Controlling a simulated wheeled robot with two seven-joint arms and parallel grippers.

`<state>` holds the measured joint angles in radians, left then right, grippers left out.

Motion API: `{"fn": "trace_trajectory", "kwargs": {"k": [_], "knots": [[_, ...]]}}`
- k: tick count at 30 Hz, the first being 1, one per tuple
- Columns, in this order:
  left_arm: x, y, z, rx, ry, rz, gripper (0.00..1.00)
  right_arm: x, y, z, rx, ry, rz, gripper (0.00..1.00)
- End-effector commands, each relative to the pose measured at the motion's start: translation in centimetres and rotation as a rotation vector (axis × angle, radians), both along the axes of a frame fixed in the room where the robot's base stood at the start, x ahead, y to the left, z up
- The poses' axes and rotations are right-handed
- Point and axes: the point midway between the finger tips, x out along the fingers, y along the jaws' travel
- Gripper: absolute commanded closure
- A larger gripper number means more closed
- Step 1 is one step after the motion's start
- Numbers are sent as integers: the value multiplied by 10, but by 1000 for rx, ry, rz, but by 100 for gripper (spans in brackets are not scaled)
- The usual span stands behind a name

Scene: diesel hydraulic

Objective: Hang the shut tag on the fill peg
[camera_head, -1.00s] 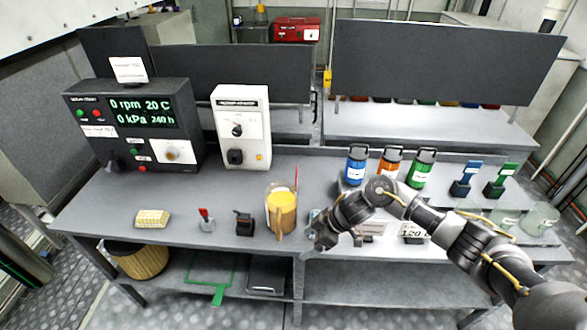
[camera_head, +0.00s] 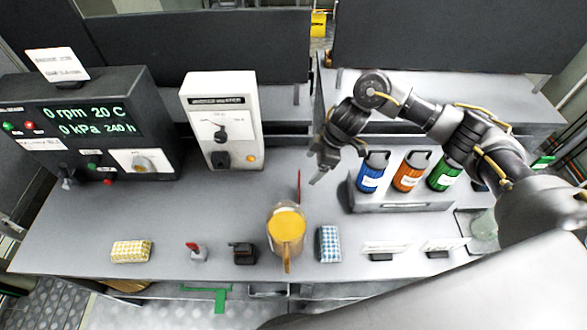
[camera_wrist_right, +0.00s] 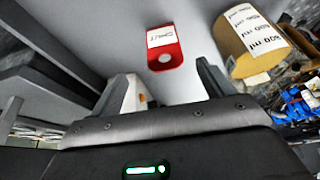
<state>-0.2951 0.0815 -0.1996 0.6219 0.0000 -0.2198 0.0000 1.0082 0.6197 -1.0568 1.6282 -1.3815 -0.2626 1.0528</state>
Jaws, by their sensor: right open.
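A red tag lettered SHUT (camera_wrist_right: 165,48), with a round hole in it, shows in the right wrist view ahead of my right gripper (camera_wrist_right: 168,86). That gripper's fingers are apart and nothing is between them. In the head view the right gripper (camera_head: 318,172) is above the back of the bench, left of the blue canister. A thin upright red edge (camera_head: 298,184) behind the yellow-filled jug looks like the tag seen edge-on. I cannot tell which thing is the fill peg. My left gripper is out of view.
The jug (camera_head: 286,232) stands close in front of the tag. A white instrument box (camera_head: 222,120) is left, and blue (camera_head: 372,172), orange and green canisters stand right on a raised block. Yellow and blue checked pads lie along the front. The bench left of the jug has free room.

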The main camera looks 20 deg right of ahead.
Motion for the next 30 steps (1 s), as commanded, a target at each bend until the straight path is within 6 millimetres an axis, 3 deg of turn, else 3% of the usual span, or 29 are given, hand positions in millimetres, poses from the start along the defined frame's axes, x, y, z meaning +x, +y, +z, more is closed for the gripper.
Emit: {"fn": "trace_trajectory", "kwargs": {"k": [7,15,25,30], "knots": [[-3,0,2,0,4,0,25,0,2,-5,-4,3,1,20],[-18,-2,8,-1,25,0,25,3,17,-42,-3,3,0,20],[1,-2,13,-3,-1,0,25,3,23,-55,-5,3,-1,20],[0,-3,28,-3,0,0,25,1,34,-77,-5,4,0,20]]}}
